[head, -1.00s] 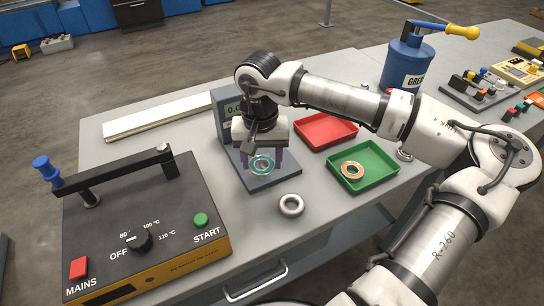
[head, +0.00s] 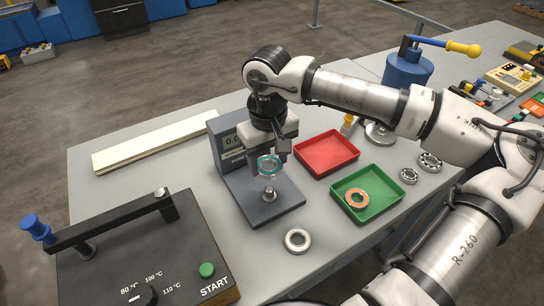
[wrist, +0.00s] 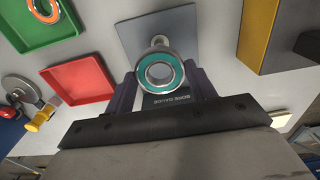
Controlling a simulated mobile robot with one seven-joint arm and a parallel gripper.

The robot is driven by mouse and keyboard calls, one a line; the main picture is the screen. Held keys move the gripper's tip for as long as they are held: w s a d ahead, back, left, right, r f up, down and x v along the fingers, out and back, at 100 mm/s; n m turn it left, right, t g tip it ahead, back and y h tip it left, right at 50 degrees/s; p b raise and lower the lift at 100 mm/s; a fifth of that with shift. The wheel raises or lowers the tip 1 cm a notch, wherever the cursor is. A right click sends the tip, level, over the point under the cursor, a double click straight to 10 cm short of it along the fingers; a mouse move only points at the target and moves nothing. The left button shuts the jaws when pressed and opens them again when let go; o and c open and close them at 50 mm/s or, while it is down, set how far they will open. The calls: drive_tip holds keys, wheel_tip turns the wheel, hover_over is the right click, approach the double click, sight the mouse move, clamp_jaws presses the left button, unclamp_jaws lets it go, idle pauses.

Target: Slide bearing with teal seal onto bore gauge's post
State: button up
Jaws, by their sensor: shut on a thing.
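The bearing with the teal seal (head: 268,165) is held between the fingers of my gripper (head: 268,163), which is shut on it. In the wrist view the teal-sealed bearing (wrist: 160,72) shows its face and open bore between the two dark fingers. The bore gauge (head: 229,142) has a grey base plate and an upright display. Its short metal post (head: 269,193) stands on the plate, below the bearing and apart from it in the head view. In the wrist view the post (wrist: 159,41) shows just beyond the bearing's rim.
A plain ring bearing (head: 297,240) lies on the bench in front of the gauge. A green tray (head: 386,206) holds an orange-sealed bearing (head: 356,198). A red tray (head: 327,155) is empty. Two more bearings lie right of the green tray. The heater (head: 130,255) stands at left.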

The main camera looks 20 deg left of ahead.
drive_tip(key=shift+f, duration=0.1)
drive_tip(key=b, duration=0.3)
hover_over(269, 188)
drive_tip(key=shift+f, duration=2.45)
drive_tip(key=shift+f+b, duration=1.2)
drive_tip(key=shift+b, duration=0.25)
drive_tip(key=shift+f+b, duration=1.15)
drive_tip(key=o, duration=1.4)
drive_tip(key=shift+o, duration=0.2)
drive_tip(key=shift+r, duration=0.1)
